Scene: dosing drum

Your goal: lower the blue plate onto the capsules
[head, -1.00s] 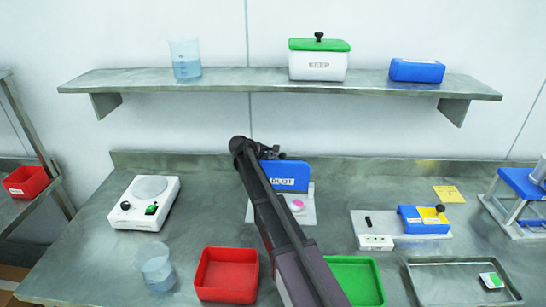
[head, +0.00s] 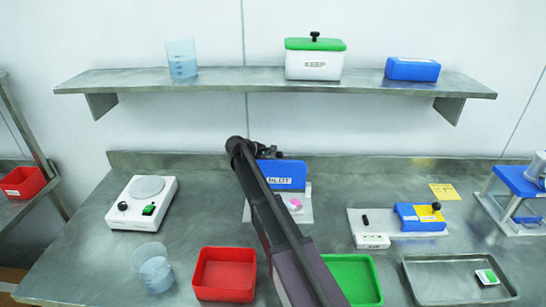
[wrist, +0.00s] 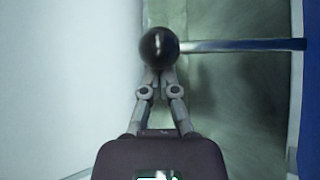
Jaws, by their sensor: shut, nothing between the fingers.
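The blue plate (head: 285,168), with a partly covered label ending in "LOT", stands upright at the back of a pale base. A small pink and white item (head: 294,203), possibly the capsules, lies on that base; it is too small to tell. In the wrist view a black ball knob (wrist: 159,46) sits on a metal rod (wrist: 240,45) that reaches right to a blue surface (wrist: 309,110), likely the plate. My gripper (wrist: 158,78) is shut and empty, its tips right at the knob; contact is unclear. In the head view my arm hides part of the plate.
A red tray (head: 224,252) and a green tray (head: 355,262) lie at the front. A white device (head: 118,215) and a beaker (head: 154,270) are left. A blue-and-yellow device (head: 420,224) and a metal tray (head: 430,290) are right. A shelf (head: 270,87) runs above.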

